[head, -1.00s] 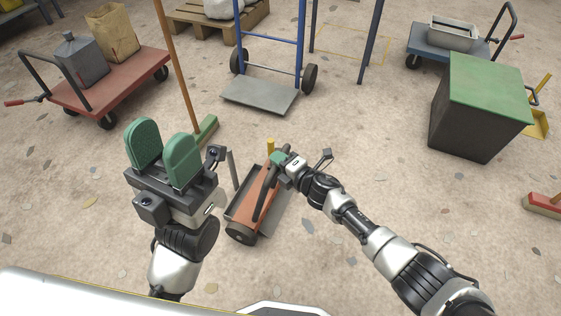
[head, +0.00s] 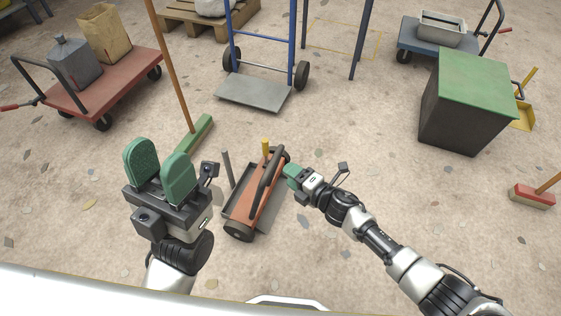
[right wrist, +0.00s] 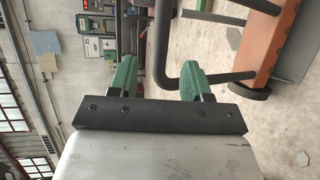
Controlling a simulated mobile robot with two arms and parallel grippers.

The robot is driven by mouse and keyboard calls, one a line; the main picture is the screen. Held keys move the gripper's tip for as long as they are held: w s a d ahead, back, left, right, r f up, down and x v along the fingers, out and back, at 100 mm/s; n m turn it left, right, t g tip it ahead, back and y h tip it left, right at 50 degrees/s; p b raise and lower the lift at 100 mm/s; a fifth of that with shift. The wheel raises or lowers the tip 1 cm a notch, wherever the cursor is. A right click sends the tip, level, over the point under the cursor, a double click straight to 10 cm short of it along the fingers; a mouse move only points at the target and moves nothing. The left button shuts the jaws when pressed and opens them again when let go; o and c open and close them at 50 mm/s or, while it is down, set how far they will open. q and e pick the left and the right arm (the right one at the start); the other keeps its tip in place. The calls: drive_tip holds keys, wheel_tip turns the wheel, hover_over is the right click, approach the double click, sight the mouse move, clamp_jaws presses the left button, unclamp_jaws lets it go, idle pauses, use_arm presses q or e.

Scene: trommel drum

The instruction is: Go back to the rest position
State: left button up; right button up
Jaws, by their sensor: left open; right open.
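My left gripper (head: 160,158) is in the lower left of the head view, its two green pads apart with nothing between them. My right gripper (head: 292,174) is open just right of an orange wheeled unit (head: 267,203) with a dark bar handle (head: 265,178). A small gap shows between gripper and handle. In the right wrist view my right gripper's green fingers (right wrist: 158,78) are spread apart. The bent dark handle (right wrist: 215,78) crosses the space beyond them, and the orange body (right wrist: 271,45) is to the right.
A broom (head: 193,135) stands behind the left gripper. A blue hand truck (head: 253,92) is beyond the orange unit. A red cart (head: 100,87) is at left, a dark green-topped box (head: 465,110) at right, and a red brush head (head: 530,196) at far right. Floor between is clear.

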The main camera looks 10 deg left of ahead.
drive_tip(key=shift+v, duration=1.1)
